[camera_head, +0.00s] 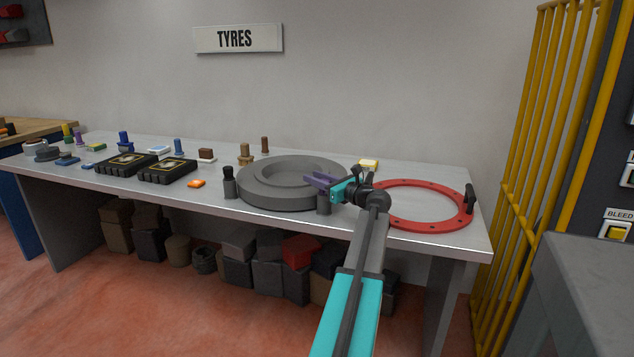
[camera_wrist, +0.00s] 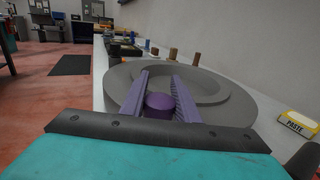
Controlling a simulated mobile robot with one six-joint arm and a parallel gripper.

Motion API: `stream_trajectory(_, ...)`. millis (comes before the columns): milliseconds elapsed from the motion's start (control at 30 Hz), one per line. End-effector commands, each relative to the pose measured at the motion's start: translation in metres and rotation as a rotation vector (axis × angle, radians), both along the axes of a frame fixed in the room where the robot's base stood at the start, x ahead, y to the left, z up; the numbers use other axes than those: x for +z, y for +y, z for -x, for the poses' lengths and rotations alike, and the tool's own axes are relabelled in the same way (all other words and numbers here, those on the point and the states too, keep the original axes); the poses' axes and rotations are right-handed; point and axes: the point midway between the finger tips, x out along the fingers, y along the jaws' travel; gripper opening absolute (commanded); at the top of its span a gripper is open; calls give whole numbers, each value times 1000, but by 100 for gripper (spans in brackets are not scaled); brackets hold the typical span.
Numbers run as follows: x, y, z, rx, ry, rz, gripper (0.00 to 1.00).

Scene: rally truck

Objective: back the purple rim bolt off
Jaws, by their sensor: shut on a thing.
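My gripper (camera_head: 318,181) has purple fingers and reaches over the front right edge of a thick grey tyre-like ring (camera_head: 262,195) on the bench. In the wrist view the fingers (camera_wrist: 159,85) lie on either side of the round-headed purple rim bolt (camera_wrist: 160,101), and my gripper is shut on it. The bolt's shank is hidden below its head. In the head view I cannot tell the bolt from the purple fingers. The grey ring (camera_wrist: 230,107) fills the middle of the wrist view.
A flat red ring (camera_head: 400,223) with holes and a black handle (camera_head: 469,198) lies right of my gripper. A yellow PASTE box (camera_wrist: 297,122) is behind. A black-topped post (camera_head: 228,182) stands left of the grey ring. Yellow bars (camera_head: 540,110) rise beyond the bench's right end.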

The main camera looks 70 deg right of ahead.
Motion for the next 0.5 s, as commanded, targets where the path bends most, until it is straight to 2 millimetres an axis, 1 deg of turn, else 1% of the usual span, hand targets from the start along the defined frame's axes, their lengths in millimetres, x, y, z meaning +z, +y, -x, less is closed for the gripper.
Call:
stream_trajectory(33, -5, -3, 1, 31, 6, -2, 6)
stream_trajectory(500, -7, 9, -2, 351, 8, -3, 6)
